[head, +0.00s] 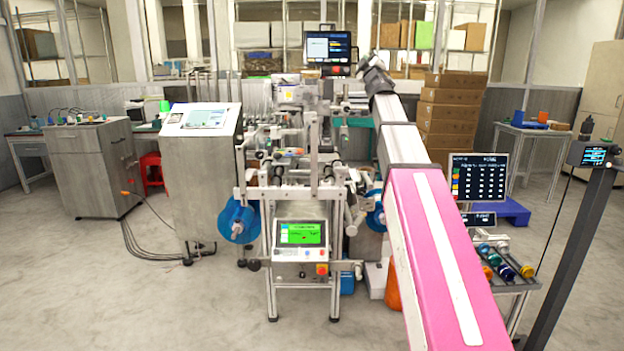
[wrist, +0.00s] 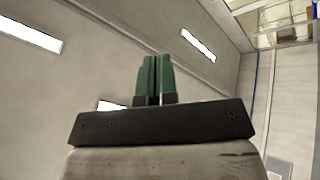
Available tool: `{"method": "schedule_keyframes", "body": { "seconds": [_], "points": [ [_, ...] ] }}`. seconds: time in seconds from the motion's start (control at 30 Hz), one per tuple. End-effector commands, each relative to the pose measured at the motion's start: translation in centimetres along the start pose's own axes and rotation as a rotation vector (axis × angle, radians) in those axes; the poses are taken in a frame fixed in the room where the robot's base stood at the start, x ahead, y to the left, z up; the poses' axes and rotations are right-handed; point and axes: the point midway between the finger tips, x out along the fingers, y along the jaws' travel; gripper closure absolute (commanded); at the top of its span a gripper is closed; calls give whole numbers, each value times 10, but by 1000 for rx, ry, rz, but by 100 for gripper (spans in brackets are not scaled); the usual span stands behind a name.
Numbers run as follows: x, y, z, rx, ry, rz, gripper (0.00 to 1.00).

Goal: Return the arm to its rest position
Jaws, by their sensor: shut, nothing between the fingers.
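My gripper (wrist: 154,66) shows in the wrist view with its two green fingers pressed together and nothing between them. The wrist camera looks up past the fingers at the ceiling and a wall. In the head view my pink and white arm reaches up from the lower right toward the dark joint at its far end, beside the machine. The fingers cannot be made out in the head view.
A labelling machine (head: 300,185) with blue film reels (head: 237,221) stands at the centre. A steel cabinet (head: 203,175) is left of it. A cart (head: 512,283) with several small rolls stands at the right, near a dark post (head: 572,262). Open floor lies at the left front.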

Motion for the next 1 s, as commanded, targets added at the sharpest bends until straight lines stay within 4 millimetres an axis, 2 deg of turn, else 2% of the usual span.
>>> {"method": "schedule_keyframes", "body": {
  "seconds": [0.27,0.47,0.77,1.0],
  "points": [
    [-22,-34,37,56,-110,-30,100],
    [-53,-76,81,122,-249,-71,100],
    [-143,-170,169,261,-574,-181,100],
    [-233,-242,223,359,-843,-285,100]
  ]
}}
